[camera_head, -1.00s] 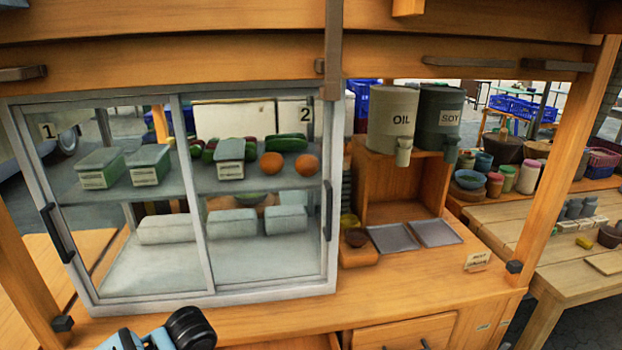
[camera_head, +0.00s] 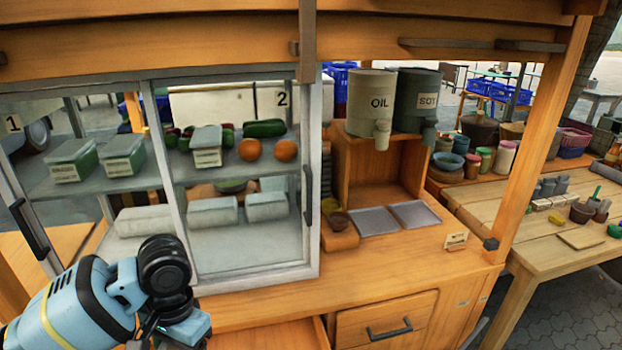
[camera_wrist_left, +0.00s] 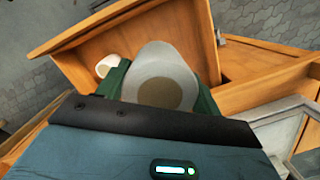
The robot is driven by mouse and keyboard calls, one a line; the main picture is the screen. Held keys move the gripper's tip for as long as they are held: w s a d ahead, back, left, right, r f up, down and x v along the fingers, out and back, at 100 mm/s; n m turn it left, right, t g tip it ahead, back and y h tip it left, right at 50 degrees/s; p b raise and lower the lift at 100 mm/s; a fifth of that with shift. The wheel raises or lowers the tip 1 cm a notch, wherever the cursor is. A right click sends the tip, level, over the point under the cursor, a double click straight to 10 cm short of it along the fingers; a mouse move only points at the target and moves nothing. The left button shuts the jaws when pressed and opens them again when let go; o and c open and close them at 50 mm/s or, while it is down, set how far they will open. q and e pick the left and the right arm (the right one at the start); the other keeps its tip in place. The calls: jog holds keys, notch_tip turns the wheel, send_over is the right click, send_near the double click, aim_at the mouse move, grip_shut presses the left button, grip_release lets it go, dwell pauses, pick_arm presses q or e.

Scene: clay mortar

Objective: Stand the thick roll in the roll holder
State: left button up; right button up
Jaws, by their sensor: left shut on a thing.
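In the left wrist view, my left gripper (camera_wrist_left: 160,98) is shut on a thick white roll (camera_wrist_left: 168,60), whose round end with a beige centre faces the camera. The green fingers are on both sides of it. The roll is above or partly in an open wooden drawer; I cannot tell its height. In the head view my left arm comes in at the lower left, in front of the cart, and its fingers and the roll are hidden or out of frame. I cannot make out the roll holder in either view. My right gripper is not in view.
The open drawer (camera_wrist_left: 95,42) holds a smaller white round thing (camera_wrist_left: 107,65). A glass display case (camera_head: 312,262) stands on the cart counter (camera_head: 385,262). Oil (camera_head: 371,100) and soy (camera_head: 417,98) containers stand behind.

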pick_arm(q)
jog(key=n, duration=0.1)
jog(key=s+r+n, duration=0.1)
jog(key=r+n, duration=0.1)
jog(key=n, duration=0.1)
jog(key=shift+s+d+r+h, duration=0.25)
jog(key=shift+s+d+h, duration=0.05)
jog(key=shift+s+d, duration=0.1)
jog(key=shift+f, duration=0.1)
